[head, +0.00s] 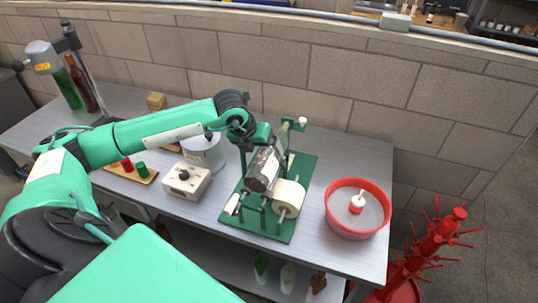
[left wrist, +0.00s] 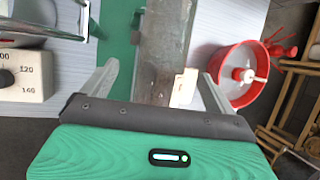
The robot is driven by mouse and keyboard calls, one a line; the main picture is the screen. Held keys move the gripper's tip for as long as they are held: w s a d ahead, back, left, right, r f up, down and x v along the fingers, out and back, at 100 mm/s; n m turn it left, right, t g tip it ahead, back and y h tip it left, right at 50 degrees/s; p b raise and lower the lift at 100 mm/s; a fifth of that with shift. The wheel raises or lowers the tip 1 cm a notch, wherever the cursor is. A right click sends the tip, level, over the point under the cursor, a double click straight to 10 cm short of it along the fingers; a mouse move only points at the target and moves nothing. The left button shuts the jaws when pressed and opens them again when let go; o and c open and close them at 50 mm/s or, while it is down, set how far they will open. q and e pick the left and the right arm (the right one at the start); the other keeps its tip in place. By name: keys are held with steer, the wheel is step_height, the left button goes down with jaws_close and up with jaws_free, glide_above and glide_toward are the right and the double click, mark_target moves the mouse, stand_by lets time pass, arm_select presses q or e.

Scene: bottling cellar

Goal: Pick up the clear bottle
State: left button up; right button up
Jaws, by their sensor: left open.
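A clear bottle (head: 262,172) lies on its side on the green-based hand labeller (head: 245,228), its near end towards me. My left gripper (head: 262,143) is over the bottle's far part; its fingertips are hard to make out in the head view. In the left wrist view the open fingers (left wrist: 156,88) stand apart on either side of the grey, see-through bottle (left wrist: 163,55), with a gap on each side. A small cream piece (left wrist: 184,87) shows beside the bottle there. My right gripper is not in view.
A white label roll (head: 289,198) sits right beside the bottle. A red basin (head: 357,225) stands right of the labeller, a white dial box (head: 183,184) and a pot (head: 203,153) left. A brick wall (head: 300,85) closes the back. Several bottles stand on the lower shelf.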

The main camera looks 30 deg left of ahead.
mark_target(265, 152)
arm_select(q)
steer(key=shift+w+d+f+p, duration=0.1)
steer(key=shift+d+f+p, duration=0.05)
steer(key=shift+f+p, duration=0.2)
steer(key=p+x, duration=0.2)
steer(key=x, duration=0.2)
steer(key=shift+d+p, duration=0.1)
steer(key=shift+p, duration=0.25)
steer(key=shift+w+f, duration=0.15)
steer(key=shift+f, duration=0.2)
steer(key=shift+c, duration=0.2)
steer(key=c, duration=1.8)
steer(key=shift+w+r, duration=0.1)
steer(key=shift+r, duration=0.05)
jaws_close()
steer(key=shift+r, duration=0.1)
